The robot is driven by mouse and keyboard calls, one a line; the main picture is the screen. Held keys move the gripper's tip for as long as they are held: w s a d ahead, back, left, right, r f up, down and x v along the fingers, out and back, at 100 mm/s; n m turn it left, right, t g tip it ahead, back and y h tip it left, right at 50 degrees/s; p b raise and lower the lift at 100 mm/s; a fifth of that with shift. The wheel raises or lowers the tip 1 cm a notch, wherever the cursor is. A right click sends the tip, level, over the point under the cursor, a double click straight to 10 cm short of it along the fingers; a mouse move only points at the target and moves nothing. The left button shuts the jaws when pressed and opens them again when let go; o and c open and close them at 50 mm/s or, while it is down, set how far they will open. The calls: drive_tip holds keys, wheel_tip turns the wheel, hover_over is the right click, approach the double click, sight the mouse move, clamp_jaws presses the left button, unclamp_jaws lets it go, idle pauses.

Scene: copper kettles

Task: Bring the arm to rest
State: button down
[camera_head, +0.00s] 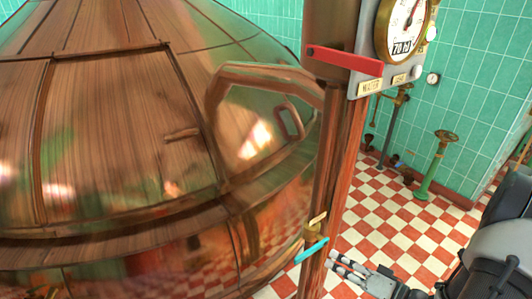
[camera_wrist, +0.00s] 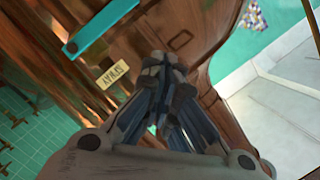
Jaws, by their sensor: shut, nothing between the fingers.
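My gripper (camera_head: 335,262) is at the lower right of the head view, with its fingers pointing left. In the wrist view its fingertips (camera_wrist: 165,62) are together with nothing between them. It is close to the lower part of a copper column (camera_head: 338,150). A turquoise lever (camera_head: 312,249) sticks out from this column just left of the fingertips. The lever also shows at the upper left of the wrist view (camera_wrist: 103,27), apart from the fingers.
A large copper kettle (camera_head: 110,120) with a hatch fills the left. A red lever (camera_head: 345,61) and a dial (camera_head: 402,28) are higher on the column. A green valve stand (camera_head: 434,165) is by the tiled wall. The checkered floor (camera_head: 385,220) between is clear.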

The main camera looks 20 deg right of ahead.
drive_tip(key=s+a+r+n+g+y, duration=0.1)
drive_tip(key=s+a+r+n+g, duration=0.2)
drive_tip(key=a+r+g, duration=0.4)
drive_tip(key=s+a+r+n+g+y, duration=0.1)
drive_tip(key=s+a+r+n+g, duration=0.2)
drive_tip(key=a, duration=0.7)
drive_tip(key=s+d+r+m+h, duration=0.1)
drive_tip(key=s+r+h, duration=0.7)
drive_tip(key=r+h, duration=0.1)
drive_tip(key=shift+s+r+m+t+h, duration=0.25)
drive_tip(key=shift+r+m+t+h, duration=0.15)
drive_tip(key=shift+h, duration=0.4)
